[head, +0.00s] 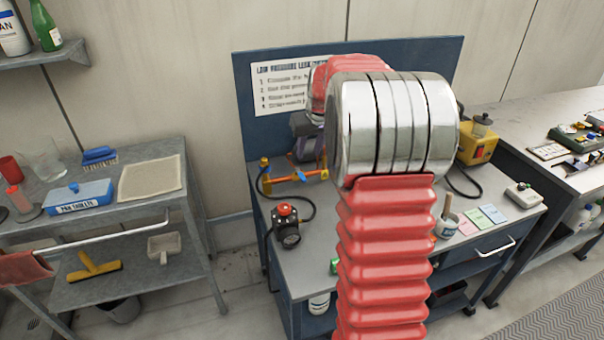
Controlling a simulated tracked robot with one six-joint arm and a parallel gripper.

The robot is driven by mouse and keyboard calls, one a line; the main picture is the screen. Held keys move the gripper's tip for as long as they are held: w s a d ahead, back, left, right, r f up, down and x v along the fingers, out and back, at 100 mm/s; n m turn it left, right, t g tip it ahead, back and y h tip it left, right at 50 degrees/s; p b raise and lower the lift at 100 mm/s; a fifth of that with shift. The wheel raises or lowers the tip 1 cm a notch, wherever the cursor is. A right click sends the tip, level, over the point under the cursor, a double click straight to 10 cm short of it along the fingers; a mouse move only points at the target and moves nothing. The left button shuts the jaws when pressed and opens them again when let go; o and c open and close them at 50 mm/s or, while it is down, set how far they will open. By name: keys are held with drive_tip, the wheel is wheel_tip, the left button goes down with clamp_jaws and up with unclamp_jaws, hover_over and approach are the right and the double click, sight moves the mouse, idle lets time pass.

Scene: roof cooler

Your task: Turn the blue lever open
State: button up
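The orange pipe fitting (284,178) sits at the back left of the workbench, below the printed sign. A small blue lever (294,166) shows on it, thin and slanted. My red and silver arm rises in front of the bench and hides much of its middle. The dark grey end of the arm, my gripper (308,148), shows just behind and above the lever, left of the silver joint. Its fingers are too small and covered to tell open from shut. I cannot tell whether it touches the lever.
A yellow device (478,142), a cup (446,226) and coloured cards (480,218) stand on the right. A grey cart (110,228) stands left.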

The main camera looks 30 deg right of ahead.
sight(302, 176)
drive_tip(key=x, duration=1.3)
drive_tip(key=shift+w+f, duration=0.1)
drive_tip(key=shift+f, duration=0.3)
drive_tip(key=shift+c, duration=0.2)
clamp_jaws()
